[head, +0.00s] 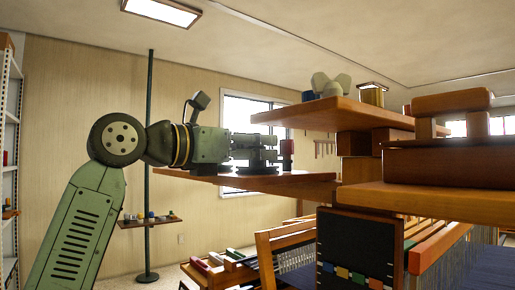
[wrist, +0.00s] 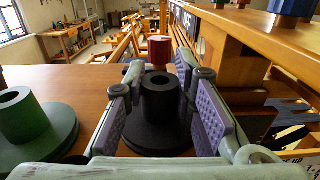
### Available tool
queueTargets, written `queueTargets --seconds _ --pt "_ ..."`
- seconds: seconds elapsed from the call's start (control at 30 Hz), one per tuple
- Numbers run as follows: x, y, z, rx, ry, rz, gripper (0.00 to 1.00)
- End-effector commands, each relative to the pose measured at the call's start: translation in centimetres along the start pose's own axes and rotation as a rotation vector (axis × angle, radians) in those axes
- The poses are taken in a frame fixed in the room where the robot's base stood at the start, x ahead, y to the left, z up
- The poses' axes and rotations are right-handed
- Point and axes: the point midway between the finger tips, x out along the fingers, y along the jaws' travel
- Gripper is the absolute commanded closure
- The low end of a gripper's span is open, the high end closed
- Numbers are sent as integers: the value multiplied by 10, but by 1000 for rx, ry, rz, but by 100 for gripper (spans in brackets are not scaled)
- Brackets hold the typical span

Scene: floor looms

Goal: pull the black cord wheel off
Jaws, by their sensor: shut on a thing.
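The black cord wheel (wrist: 158,136) has a wide flat disc and a hollow hub, and stands upright in the middle of the wrist view. My gripper (wrist: 160,92) has its purple-padded fingers on both sides of the hub, shut on it. In the head view my gripper (head: 263,154) is level over the wooden shelf (head: 310,179). The dark disc of the wheel (head: 262,171) shows low beneath the fingers, close to the shelf top. Whether it touches the shelf I cannot tell. Most of the hub is hidden by the fingers in the head view.
A green wheel (wrist: 58,128) stands on the shelf to the left in the wrist view. A red faceted piece (wrist: 159,48) is just beyond the black hub. A higher wooden shelf (head: 330,113) with several objects overhangs at the right. Loom frames (head: 285,235) stand below.

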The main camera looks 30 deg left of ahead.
Motion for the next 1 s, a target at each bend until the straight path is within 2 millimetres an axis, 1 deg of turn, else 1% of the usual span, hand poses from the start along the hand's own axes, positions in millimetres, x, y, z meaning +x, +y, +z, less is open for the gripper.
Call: queueTargets --seconds 0.03,0.1,0.43,1.0 --pt "0 0 0 0 0 0 97" --pt "0 0 0 0 1 0 100" --pt "0 0 2 0 0 0 100" --pt "0 0 42 0 0 1 100"
